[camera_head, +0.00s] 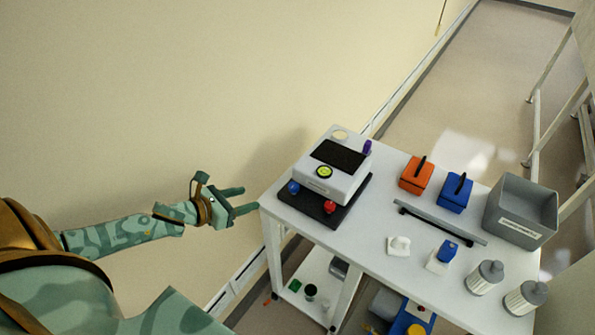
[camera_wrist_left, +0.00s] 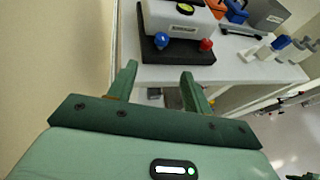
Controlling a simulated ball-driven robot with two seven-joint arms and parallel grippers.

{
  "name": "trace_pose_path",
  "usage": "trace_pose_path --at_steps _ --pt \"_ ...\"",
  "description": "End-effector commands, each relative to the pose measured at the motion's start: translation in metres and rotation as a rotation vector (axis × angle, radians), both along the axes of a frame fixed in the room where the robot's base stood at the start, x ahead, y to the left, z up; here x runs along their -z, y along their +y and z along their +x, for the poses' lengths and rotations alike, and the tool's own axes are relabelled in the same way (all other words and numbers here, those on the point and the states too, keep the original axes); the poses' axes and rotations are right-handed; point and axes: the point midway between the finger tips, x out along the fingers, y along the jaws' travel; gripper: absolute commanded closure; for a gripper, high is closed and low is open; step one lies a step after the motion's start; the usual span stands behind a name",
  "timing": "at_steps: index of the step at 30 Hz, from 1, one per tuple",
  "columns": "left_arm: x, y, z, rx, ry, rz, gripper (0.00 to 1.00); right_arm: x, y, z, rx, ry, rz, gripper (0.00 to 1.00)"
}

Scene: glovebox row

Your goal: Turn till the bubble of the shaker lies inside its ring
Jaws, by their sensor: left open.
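The shaker (camera_head: 330,172) is a white box with a dark top, standing on a black base plate (camera_head: 341,211) at the left end of the white table. Its round yellow-green bubble level (camera_head: 324,171) sits on the near part of the top; the bubble is too small to place against the ring. A blue knob (camera_head: 293,187) and a red knob (camera_head: 330,207) are at the front corners. Both knobs, blue (camera_wrist_left: 161,40) and red (camera_wrist_left: 206,44), show in the left wrist view. My left gripper (camera_head: 243,199) is open and empty, left of the table and apart from the knobs. My right gripper is not in view.
The white table (camera_head: 371,243) also bears an orange box (camera_head: 416,175), a blue box (camera_head: 455,193), a grey bar, a grey bin (camera_head: 520,211) and two ribbed canisters (camera_head: 485,277). A lower shelf holds small items. A wall stands behind and left.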

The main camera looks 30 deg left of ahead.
Motion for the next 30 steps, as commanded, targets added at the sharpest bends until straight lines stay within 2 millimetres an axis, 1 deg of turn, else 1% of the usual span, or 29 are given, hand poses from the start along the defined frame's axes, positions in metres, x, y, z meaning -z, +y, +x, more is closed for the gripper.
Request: trace_pose_path --at_steps 2,5,11,15,21,25,30 --pt "0.001 -0.004 0.005 0.015 -0.009 0.014 0.5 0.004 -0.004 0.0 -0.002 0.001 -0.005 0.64" --pt "0.009 -0.007 0.017 0.015 -0.013 0.014 0.5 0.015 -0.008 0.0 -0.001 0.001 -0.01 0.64" --pt "0.027 -0.019 0.055 0.012 -0.012 0.015 0.5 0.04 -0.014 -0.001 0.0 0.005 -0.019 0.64" --pt "0.039 -0.029 0.082 0.011 -0.01 0.013 0.5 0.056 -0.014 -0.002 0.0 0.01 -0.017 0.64" --pt "0.054 -0.042 0.117 0.01 -0.009 0.012 0.5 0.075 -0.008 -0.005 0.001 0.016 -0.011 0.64" --pt "0.06 -0.047 0.132 0.008 -0.007 0.011 0.5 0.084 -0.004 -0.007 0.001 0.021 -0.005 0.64" --pt "0.062 -0.051 0.141 0.009 -0.006 0.011 0.5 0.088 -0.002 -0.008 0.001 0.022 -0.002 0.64"
